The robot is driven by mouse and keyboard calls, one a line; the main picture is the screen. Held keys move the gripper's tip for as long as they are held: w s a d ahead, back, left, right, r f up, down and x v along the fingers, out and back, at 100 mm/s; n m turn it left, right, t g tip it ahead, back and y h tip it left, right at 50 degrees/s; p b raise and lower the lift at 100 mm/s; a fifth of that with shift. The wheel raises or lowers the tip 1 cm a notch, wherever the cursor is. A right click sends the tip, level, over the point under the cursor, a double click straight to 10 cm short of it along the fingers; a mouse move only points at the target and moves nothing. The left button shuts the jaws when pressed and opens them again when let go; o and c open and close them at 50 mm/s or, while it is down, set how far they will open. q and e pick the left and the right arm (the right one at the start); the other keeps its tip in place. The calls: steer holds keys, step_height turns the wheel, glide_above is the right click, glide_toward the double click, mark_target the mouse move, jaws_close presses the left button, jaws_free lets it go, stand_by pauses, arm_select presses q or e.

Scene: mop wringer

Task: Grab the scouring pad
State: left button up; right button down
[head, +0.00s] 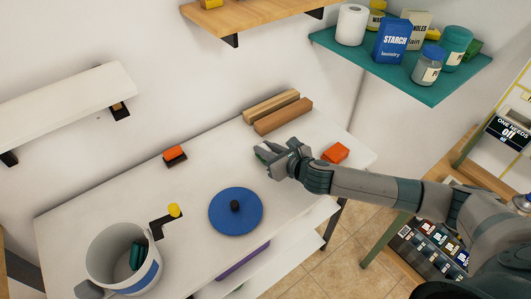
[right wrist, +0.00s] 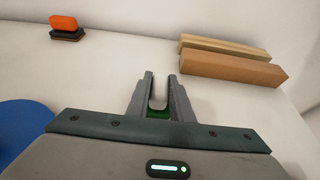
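A small green thing, which may be the scouring pad (right wrist: 158,114), shows between my right gripper's fingers in the right wrist view. Most of it is hidden by the gripper. My right gripper (head: 268,155) is low over the white table, left of the orange block and in front of the wooden bars. In the right wrist view my right gripper (right wrist: 161,76) has its fingers apart, with pale table surface showing between the tips. I cannot tell whether the fingers touch the green thing. My left gripper is not in view.
On the white table (head: 120,210) are a blue lid (head: 225,215), an orange-and-black block (head: 174,155), two wooden bars (head: 280,115), an orange block (head: 335,153) and a white bucket (head: 105,262) at the front left. A teal shelf (head: 440,92) with containers hangs above right.

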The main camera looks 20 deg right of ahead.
mark_target(266, 147)
steer(key=shift+r, duration=0.5)
step_height(266, 147, up, 3)
steer(key=shift+r+b, duration=0.2)
steer(key=shift+b, duration=0.15)
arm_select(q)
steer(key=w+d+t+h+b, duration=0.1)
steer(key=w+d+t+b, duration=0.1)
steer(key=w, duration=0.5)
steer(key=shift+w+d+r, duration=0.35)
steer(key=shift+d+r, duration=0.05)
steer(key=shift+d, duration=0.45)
arm_select(e)
steer(key=s+d+r, duration=0.4)
steer(key=d+r, duration=0.2)
steer(key=d, duration=0.5)
steer(key=shift+r, duration=0.35)
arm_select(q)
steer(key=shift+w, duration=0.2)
